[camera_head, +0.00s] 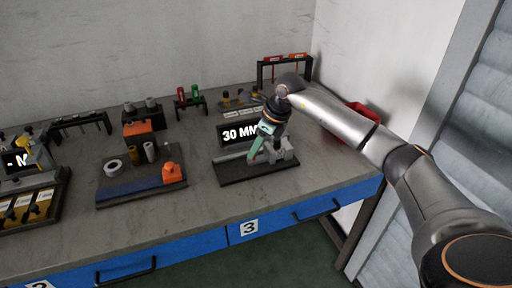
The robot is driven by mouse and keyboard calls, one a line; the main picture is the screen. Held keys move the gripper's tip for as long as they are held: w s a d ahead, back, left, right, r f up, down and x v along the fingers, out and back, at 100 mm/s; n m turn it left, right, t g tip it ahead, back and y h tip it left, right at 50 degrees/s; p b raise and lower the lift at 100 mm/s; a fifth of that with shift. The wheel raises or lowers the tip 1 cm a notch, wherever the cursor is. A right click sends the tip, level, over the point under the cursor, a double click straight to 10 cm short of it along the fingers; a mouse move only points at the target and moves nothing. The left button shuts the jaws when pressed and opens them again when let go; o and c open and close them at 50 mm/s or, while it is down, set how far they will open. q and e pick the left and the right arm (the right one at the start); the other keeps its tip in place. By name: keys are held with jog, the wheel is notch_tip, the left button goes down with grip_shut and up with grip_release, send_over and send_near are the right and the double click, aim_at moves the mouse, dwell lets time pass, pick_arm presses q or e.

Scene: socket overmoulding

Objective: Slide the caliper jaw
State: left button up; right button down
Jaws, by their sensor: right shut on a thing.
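The caliper (236,156) lies on a dark base plate (259,175) on the bench, in front of a black sign reading "30 MM". Its grey sliding jaw (286,150) shows beside the gripper. My right gripper (262,153) points down at the caliper and is shut on the jaw part; the gripper's body hides some of the contact. My left gripper is not in view.
A board (141,186) with rings, cylinders and an orange block stands to the left. A station (34,199) with yellow cards is at the far left. Small racks (190,99) stand behind. A red bin (364,112) is at the right. The bench front (200,215) is clear.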

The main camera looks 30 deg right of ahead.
jog(key=a, duration=0.2)
jog(key=shift+w+a+r+p, duration=0.1)
jog(key=shift+w+a+p, duration=0.15)
jog(key=shift+a+p, duration=0.1)
jog(key=shift+w+a, duration=0.15)
jog(key=shift+a, duration=0.25)
jog(key=c, duration=0.6)
grip_release()
jog(key=shift+c, duration=0.2)
jog(key=shift+o, duration=0.2)
